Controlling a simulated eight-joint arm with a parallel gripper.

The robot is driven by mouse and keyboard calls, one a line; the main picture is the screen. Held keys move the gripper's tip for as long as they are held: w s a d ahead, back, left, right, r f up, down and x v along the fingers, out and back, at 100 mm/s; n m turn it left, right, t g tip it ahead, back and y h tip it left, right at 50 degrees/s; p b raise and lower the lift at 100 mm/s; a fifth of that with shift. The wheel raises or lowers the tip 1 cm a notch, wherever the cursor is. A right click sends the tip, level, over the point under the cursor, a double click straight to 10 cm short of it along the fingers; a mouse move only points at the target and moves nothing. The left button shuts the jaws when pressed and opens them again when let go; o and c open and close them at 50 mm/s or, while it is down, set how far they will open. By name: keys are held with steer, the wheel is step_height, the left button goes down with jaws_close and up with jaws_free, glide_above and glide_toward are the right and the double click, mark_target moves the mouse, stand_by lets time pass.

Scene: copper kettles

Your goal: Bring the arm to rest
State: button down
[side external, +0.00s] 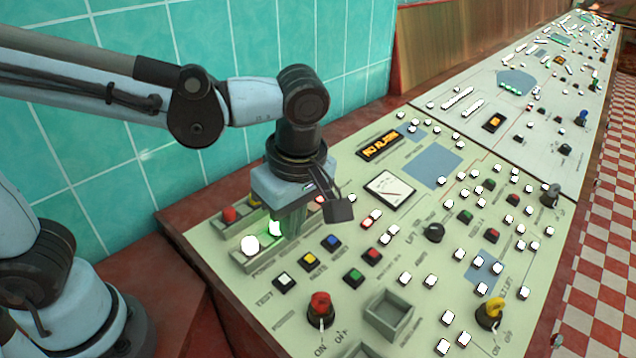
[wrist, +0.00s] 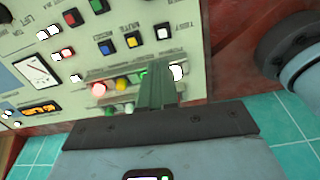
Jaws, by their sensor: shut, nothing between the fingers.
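My gripper (side external: 292,228) points down over the near left part of a cream control panel (side external: 225,285). Its green-tinted fingers are together with nothing between them. In the side external view the fingertips are close to a lit white lamp (side external: 250,245) and a row of lamps; I cannot tell if they touch the panel. In the wrist view the shut fingers (wrist: 157,75) reach up across the lamp row, beside a lit white lamp (wrist: 178,72). They hide part of that row.
A red lamp (side external: 229,214) stands left of my gripper. Push buttons, including a yellow one (side external: 309,259), lie in front. A red switch (side external: 319,306), a yellow key switch (side external: 491,311) and a grey open box (side external: 389,315) stick up nearer the camera. A teal tiled wall (side external: 240,50) stands behind.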

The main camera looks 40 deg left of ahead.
steer(key=a+m+t+h, duration=0.2)
steer(key=a+m+t, duration=0.5)
steer(key=a+m, duration=0.6)
steer(key=m, duration=0.4)
steer(key=shift+w, duration=0.4)
